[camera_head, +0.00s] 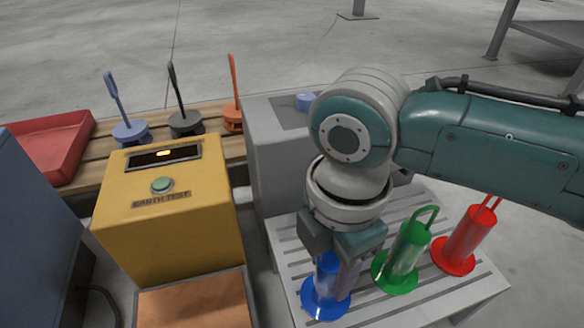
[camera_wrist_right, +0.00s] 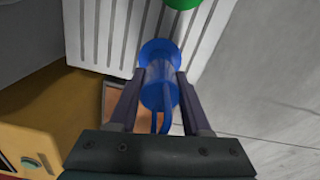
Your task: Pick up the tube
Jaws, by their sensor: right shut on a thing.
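A blue tube (camera_head: 325,290) with a round flanged base stands upright at the left of a slatted light grey rack. My right gripper (camera_head: 338,262) points down over it, shut on it. In the right wrist view the blue tube (camera_wrist_right: 160,88) sits between the two fingers of the right gripper (camera_wrist_right: 160,95), its handle toward the palm. Whether its base touches the slats is hard to tell. A green tube (camera_head: 404,258) and a red tube (camera_head: 468,237) with loop handles stand to its right on the rack. My left gripper is not in view.
A yellow earth test box (camera_head: 170,225) with a green button stands left of the slatted rack (camera_head: 440,295). A grey block (camera_head: 275,150) is behind the rack.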

